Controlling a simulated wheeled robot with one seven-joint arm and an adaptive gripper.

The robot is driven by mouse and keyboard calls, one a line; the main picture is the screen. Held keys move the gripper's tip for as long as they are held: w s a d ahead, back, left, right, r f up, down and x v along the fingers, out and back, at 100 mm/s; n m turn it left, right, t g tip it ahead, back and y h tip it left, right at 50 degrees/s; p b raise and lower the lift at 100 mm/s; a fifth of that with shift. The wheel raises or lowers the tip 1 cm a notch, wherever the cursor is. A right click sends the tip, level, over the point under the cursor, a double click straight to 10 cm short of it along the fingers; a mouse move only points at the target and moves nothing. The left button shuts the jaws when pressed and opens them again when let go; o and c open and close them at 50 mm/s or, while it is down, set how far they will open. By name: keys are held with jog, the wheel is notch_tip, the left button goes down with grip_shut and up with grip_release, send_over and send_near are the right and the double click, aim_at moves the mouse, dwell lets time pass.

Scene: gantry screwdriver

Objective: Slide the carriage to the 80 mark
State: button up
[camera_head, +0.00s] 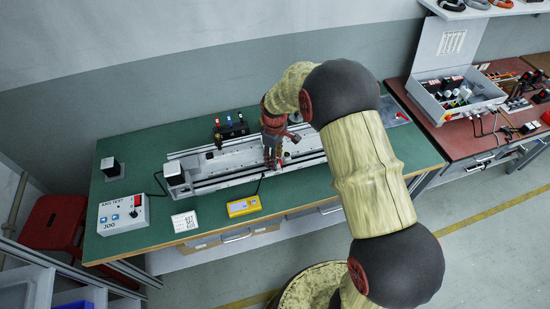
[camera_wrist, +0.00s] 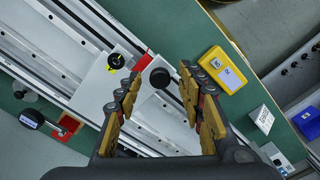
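The carriage shows in the wrist view as a pale plate (camera_wrist: 92,88) on the silver rail, with a red piece (camera_wrist: 146,60) at its edge. A round black knob (camera_wrist: 160,77) appears between my fingertips; I cannot tell whether they touch it. My gripper (camera_wrist: 161,73) is open, its yellow-padded fingers well apart. In the head view, my gripper (camera_head: 272,158) is over the right half of the rail assembly (camera_head: 215,175) and hides much of the carriage. The scale marks are too small to read, including the 80 mark.
A yellow box (camera_head: 243,206) and a white card (camera_head: 185,221) lie in front of the rail. A control box (camera_head: 122,213) stands at left. A black rack (camera_head: 231,130) with coloured items is behind the rail. Bare green bench (camera_head: 155,235) shows at the front left.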

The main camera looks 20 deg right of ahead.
jog(key=c, duration=0.4)
grip_shut()
dwell(0.5)
